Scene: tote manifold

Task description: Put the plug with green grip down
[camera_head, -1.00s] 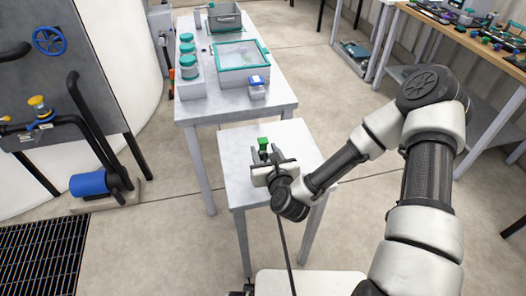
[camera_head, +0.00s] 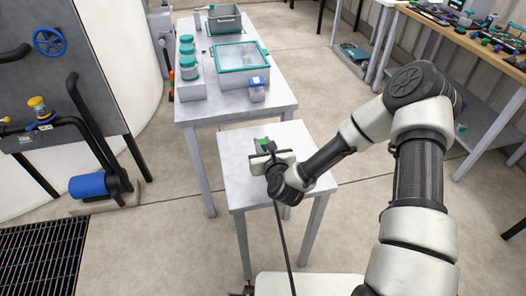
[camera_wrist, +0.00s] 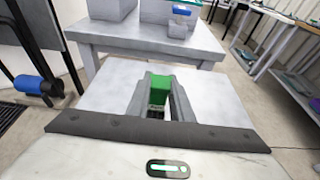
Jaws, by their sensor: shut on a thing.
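The plug with green grip (camera_wrist: 161,88) is between the fingers of my gripper (camera_wrist: 158,97) in the wrist view. The fingers are shut on it. In the head view the green grip (camera_head: 262,142) shows just past my gripper (camera_head: 264,147), over the small grey table (camera_head: 236,165). The plug's lower part is mostly hidden by the fingers, and I cannot tell whether it touches the tabletop.
Beyond the small table stands a larger grey table (camera_head: 212,112) with teal-lidded jars (camera_head: 188,66), a teal-rimmed clear box (camera_head: 240,72) and a small blue-lidded container (camera_head: 257,90). The small tabletop is otherwise clear around my gripper.

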